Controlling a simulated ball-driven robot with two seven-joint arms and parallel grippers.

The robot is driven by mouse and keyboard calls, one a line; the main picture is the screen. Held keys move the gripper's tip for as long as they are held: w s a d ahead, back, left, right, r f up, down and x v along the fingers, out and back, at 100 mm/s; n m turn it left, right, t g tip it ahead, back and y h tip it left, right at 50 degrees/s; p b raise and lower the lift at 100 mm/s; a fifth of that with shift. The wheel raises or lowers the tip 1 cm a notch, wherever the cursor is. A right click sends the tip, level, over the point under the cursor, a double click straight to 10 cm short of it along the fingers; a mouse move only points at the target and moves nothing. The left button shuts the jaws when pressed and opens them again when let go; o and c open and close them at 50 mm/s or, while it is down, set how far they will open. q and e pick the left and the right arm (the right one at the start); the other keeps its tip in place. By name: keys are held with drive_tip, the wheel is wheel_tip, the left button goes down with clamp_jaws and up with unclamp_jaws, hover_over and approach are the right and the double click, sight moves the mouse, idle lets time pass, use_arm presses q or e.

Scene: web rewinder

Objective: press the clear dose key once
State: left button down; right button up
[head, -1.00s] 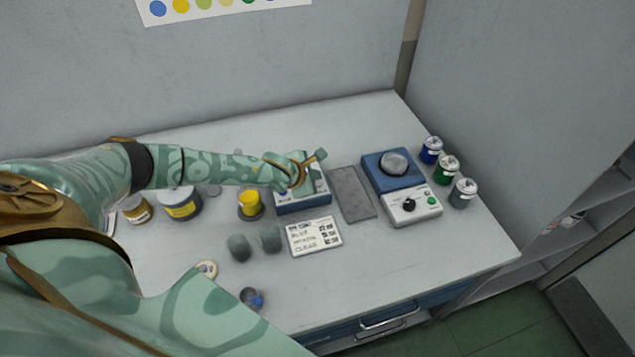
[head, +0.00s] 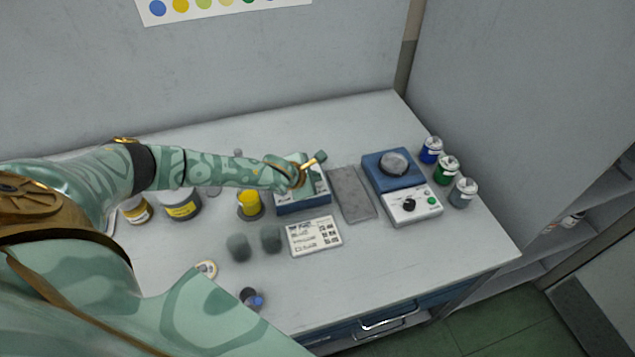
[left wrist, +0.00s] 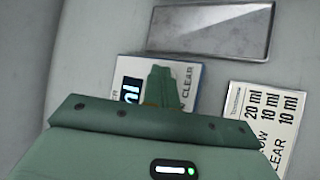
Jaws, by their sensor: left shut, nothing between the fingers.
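The dose unit (head: 303,204) is a blue box with a pale top on the bench, below my left gripper (head: 304,172). In the left wrist view its white key panel (left wrist: 128,68) shows the printed word CLEAR at the right of the closed fingers (left wrist: 160,80). The left gripper is shut and empty, with its fingers over the panel. The clear dose key itself is hidden by the fingers and hand. I cannot tell whether the fingertips touch it. My right gripper is not in view.
A recipe card (head: 314,236) lies in front of the unit. A grey plate (head: 351,194) lies to its right, then a blue scale (head: 392,172). Several jars (head: 446,170) stand far right.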

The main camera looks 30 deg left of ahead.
use_arm(q)
drive_tip(key=shift+f, duration=0.4)
idle(0.6)
idle(0.3)
drive_tip(key=shift+r+p, duration=0.8)
drive_tip(key=shift+r, duration=0.05)
wheel_tip(320, 180, up, 5)
drive_tip(key=p, duration=0.5)
drive_tip(key=shift+f, duration=0.1)
drive_tip(key=shift+s, duration=0.1)
idle(0.6)
